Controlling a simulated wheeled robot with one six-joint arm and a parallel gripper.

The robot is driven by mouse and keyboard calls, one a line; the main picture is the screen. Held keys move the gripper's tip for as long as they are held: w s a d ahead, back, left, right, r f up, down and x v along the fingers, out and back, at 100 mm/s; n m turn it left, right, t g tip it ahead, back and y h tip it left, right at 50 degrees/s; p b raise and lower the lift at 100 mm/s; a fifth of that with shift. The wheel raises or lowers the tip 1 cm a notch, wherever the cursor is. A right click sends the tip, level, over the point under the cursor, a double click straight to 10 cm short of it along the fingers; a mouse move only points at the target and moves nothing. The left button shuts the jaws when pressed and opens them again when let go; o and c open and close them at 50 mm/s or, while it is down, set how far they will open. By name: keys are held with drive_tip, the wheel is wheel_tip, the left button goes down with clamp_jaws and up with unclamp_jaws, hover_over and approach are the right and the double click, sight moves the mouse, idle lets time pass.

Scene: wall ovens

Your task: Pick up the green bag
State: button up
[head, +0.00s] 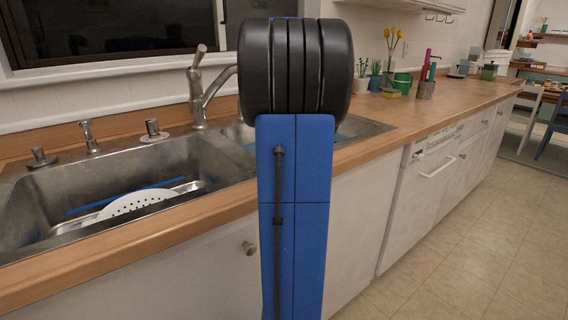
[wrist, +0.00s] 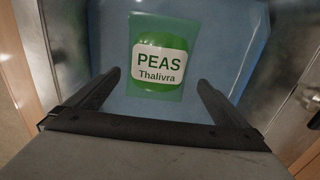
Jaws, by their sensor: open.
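The green bag (wrist: 157,82) shows in the wrist view, with a white label reading "PEAS Thalivra". It lies on a pale blue surface (wrist: 233,50), at the upper middle of the picture, beyond my fingertips. My gripper (wrist: 158,80) is open, its two dark fingers apart on either side of the bag's lower end. Nothing is held between them. Whether the fingers reach down to the bag's level I cannot tell. In the head view the bag and the fingertips are hidden behind my arm.
A wooden counter (head: 420,110) runs right with plants, a green bucket (head: 403,82) and other small things. Tiled floor at right is clear.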

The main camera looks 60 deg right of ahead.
drive_tip(key=f, duration=0.2)
drive_tip(key=a+f, duration=0.1)
drive_tip(key=f, duration=0.2)
drive_tip(key=shift+f, duration=0.95)
drive_tip(key=shift+c, duration=0.3)
